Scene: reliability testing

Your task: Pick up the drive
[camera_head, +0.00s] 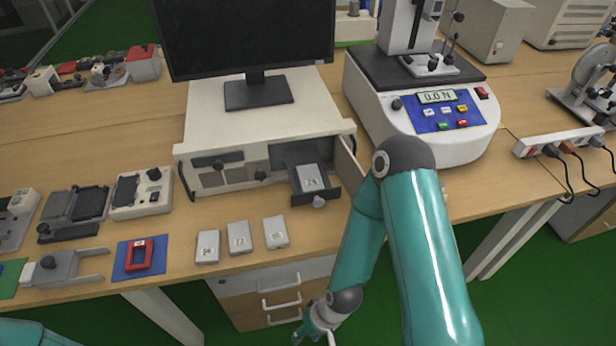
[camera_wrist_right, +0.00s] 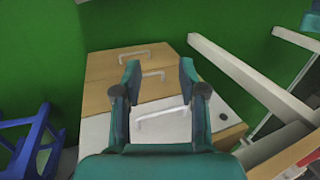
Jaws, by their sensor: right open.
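One light grey drive (camera_head: 311,177) sits in the pulled-out drawer (camera_head: 318,195) of the white computer case (camera_head: 262,115) under the monitor. Three similar drives stand in a row on the table before the case: a left one (camera_head: 207,247), a middle one (camera_head: 239,237) and a right one (camera_head: 275,232). My right gripper (camera_head: 316,334) is low, beyond the table's front edge and below the drives. In the right wrist view my right gripper (camera_wrist_right: 160,72) is open and empty, with a drawer cabinet (camera_wrist_right: 110,68) beyond its fingers. My left gripper is out of view.
A force tester (camera_head: 430,115) stands right of the case, and a power strip (camera_head: 565,142) lies farther right. A red frame on a blue mat (camera_head: 122,272) and several fixtures are at left. The monitor (camera_head: 245,35) stands on the case.

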